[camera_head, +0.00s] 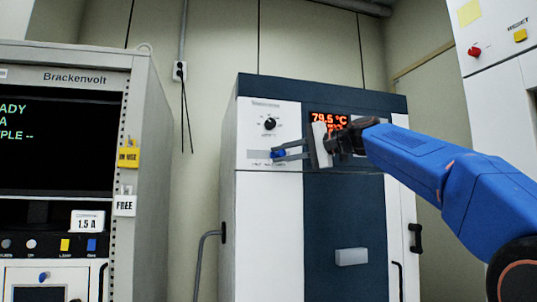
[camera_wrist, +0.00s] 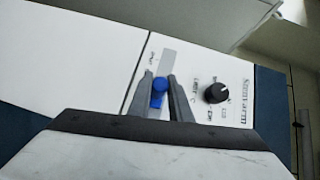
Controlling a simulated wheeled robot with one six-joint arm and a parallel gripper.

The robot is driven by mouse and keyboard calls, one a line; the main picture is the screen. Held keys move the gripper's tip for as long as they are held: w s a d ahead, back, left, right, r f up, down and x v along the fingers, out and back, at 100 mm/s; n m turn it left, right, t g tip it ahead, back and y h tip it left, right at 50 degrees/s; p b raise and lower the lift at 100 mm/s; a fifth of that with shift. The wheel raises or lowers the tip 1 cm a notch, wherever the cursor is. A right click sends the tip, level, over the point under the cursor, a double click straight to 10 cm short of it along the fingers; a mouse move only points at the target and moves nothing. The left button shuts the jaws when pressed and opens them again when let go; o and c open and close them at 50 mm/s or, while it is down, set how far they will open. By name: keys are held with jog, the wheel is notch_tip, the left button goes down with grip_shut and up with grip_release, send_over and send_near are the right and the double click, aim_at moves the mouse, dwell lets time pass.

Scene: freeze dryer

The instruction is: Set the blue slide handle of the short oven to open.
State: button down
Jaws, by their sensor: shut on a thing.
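The short oven (camera_head: 270,220) is a white and dark blue cabinet with a red lit display reading 79.5 °C. Its blue slide handle (camera_head: 278,154) sits in a grey slot on the white panel, below a black knob (camera_head: 269,124). My gripper (camera_head: 276,154) reaches in from the right, its two grey fingers closed around the handle. In the wrist view the blue handle (camera_wrist: 160,85) lies between the fingertips, with bare grey slot (camera_wrist: 166,62) beyond it. The slot's small lettering is too blurred to read.
A grey Brackenvolt rack (camera_head: 140,110) with yellow and white tags stands at the left. A white cabinet (camera_head: 500,85) with a red knob and a yellow button is at the upper right. A black door handle (camera_head: 416,238) is on the oven's right side.

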jog(key=shift+w+d, duration=0.25)
jog(key=shift+d, duration=0.45)
jog(key=c, duration=1.6)
grip_release()
jog(key=shift+d, duration=0.15)
jog(key=v, duration=1.7)
jog(key=shift+s+d, duration=0.1)
jog(key=shift+d, duration=0.1)
